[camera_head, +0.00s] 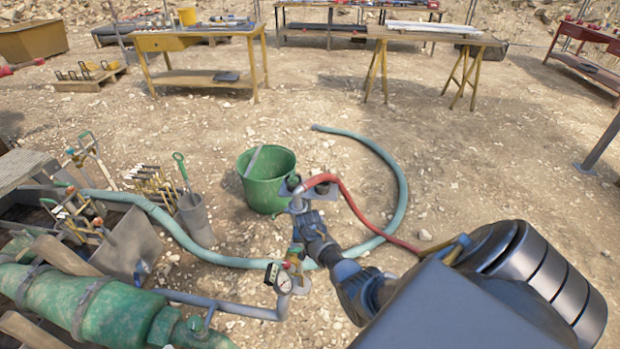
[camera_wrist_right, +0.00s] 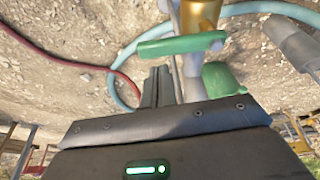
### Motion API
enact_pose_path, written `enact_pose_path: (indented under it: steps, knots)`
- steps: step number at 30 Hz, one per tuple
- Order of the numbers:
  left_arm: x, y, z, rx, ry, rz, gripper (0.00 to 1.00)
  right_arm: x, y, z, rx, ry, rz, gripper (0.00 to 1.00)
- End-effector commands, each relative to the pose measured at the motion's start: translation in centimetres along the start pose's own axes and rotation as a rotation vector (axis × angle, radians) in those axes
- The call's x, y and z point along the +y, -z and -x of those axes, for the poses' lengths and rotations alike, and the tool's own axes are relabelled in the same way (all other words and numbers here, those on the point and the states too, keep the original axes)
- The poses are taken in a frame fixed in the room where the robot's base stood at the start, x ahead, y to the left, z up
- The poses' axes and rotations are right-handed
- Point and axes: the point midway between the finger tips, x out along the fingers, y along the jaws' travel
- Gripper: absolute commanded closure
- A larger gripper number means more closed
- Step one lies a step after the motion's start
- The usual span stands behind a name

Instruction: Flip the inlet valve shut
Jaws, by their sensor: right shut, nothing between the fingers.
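The inlet valve appears to be the brass-yellow body (camera_wrist_right: 201,14) with a green bar handle (camera_wrist_right: 182,44) in the right wrist view. The handle lies crosswise in front of a grey upright pipe. In the head view a yellow valve (camera_head: 297,250) stands beside a pressure gauge (camera_head: 285,281). My right gripper (camera_wrist_right: 157,78) is shut and empty, its dark fingers just below the handle in the wrist picture. I cannot tell whether they touch it. In the head view my right arm reaches in from the lower right beside the valve. My left gripper is out of view.
A green tank (camera_head: 105,308) lies at lower left, with a grey pipe (camera_head: 225,306) running to the gauge. Open gravel lies on the right.

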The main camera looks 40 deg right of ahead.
Motion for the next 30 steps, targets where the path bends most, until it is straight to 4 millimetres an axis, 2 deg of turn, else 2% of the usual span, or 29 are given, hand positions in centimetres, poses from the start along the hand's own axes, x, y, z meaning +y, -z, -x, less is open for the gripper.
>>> enact_pose_path:
  steps: [1,6,12,19,27,30]
  knots:
    - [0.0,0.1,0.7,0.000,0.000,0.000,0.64,0.0,0.1,1.3,0.003,0.001,0.001,1.00]
    - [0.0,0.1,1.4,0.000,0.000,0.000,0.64,0.1,0.2,4.5,0.003,0.000,0.002,1.00]
    - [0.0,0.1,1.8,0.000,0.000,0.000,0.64,0.1,0.1,7.1,0.002,-0.001,0.000,1.00]
    - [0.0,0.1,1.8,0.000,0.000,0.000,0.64,0.1,0.0,8.0,0.000,-0.001,0.000,1.00]
    - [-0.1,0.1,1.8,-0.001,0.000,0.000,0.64,0.1,0.0,7.9,0.000,-0.001,0.000,1.00]
    - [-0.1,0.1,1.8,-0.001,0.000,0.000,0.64,0.3,-0.6,7.3,-0.003,-0.007,0.017,1.00]
